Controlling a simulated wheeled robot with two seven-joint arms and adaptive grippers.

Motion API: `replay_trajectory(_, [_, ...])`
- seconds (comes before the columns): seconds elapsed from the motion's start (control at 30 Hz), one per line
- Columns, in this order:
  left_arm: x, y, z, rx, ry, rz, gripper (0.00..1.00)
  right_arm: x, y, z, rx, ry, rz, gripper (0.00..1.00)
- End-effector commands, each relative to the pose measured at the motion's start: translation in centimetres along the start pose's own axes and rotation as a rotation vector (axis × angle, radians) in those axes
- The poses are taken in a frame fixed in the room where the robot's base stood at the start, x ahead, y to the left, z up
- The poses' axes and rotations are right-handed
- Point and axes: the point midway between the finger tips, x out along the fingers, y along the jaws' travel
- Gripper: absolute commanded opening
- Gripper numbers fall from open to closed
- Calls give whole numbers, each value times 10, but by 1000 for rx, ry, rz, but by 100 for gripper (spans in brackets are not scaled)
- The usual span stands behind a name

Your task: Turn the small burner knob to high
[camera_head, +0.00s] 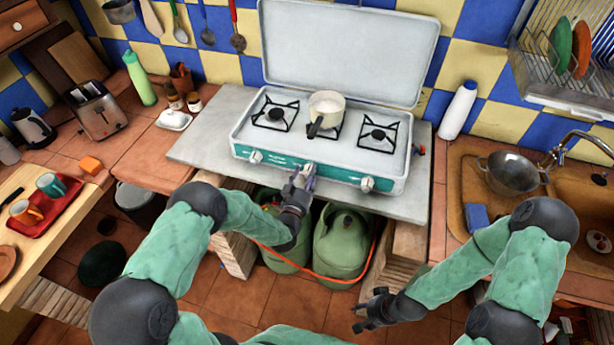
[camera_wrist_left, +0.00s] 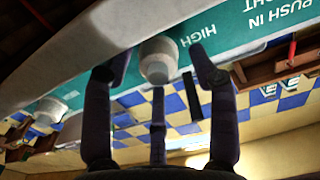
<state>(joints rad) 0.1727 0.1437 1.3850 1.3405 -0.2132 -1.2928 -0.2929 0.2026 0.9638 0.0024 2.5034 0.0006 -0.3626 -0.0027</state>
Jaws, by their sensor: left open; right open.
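The white camping stove (camera_head: 245,135) has a green front strip with white knobs. The left knob (camera_head: 255,156) and right knob (camera_head: 367,184) show in the head view; the middle of the strip is partly hidden by my left gripper (camera_head: 301,182). In the left wrist view, a pale round knob (camera_wrist_left: 158,60) sits between the open fingers of my left gripper (camera_wrist_left: 160,68), with gaps on both sides. The label HIGH (camera_wrist_left: 199,36) is upside down beside it. I cannot tell which burner this knob serves. My right gripper (camera_head: 372,308) is open and empty, low over the floor.
A cream saucepan (camera_head: 326,106) stands on the middle burner. Green gas bottles (camera_head: 342,240) and an orange hose (camera_head: 330,279) are below the stove, near my left forearm. A white bottle (camera_head: 458,110) and the sink (camera_head: 468,165) are at the right.

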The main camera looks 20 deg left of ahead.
Motion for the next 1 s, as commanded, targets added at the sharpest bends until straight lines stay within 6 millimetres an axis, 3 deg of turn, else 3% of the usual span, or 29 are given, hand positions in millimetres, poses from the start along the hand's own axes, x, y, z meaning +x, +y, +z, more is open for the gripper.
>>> replay_trajectory(0.03, [0,0,0,0,0,0,59,0,0,0,0,0,0,55])
replay_trajectory(0.23, [0,0,0,0,1,0,4,0,0,0,0,0,0,55])
replay_trajectory(1.0, [2,-2,-3,-83,10,-3,3,6,2,0,0,0,0,55])
